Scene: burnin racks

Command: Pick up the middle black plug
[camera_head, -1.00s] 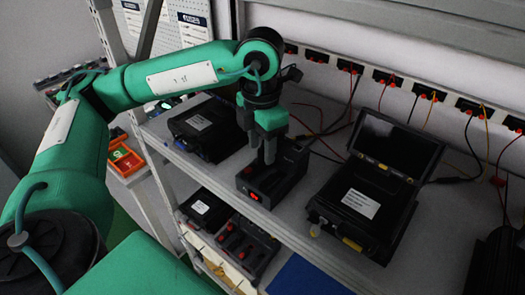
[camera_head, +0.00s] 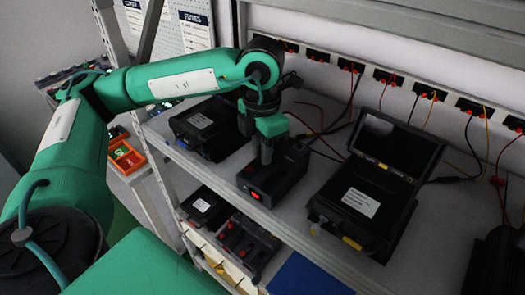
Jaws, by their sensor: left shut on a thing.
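My left gripper (camera_head: 264,152) points down over a black box with a red switch (camera_head: 272,181) near the front of the shelf. Its fingers are shut on a small dark thing at the box's top, which fits the middle black plug. The plug is mostly hidden by the fingers and blends with the dark box, so I cannot tell whether it is still seated. My right gripper is out of view.
Sockets with red and yellow cables (camera_head: 427,93) line the back. Black units (camera_head: 246,245) sit on the lower shelf.

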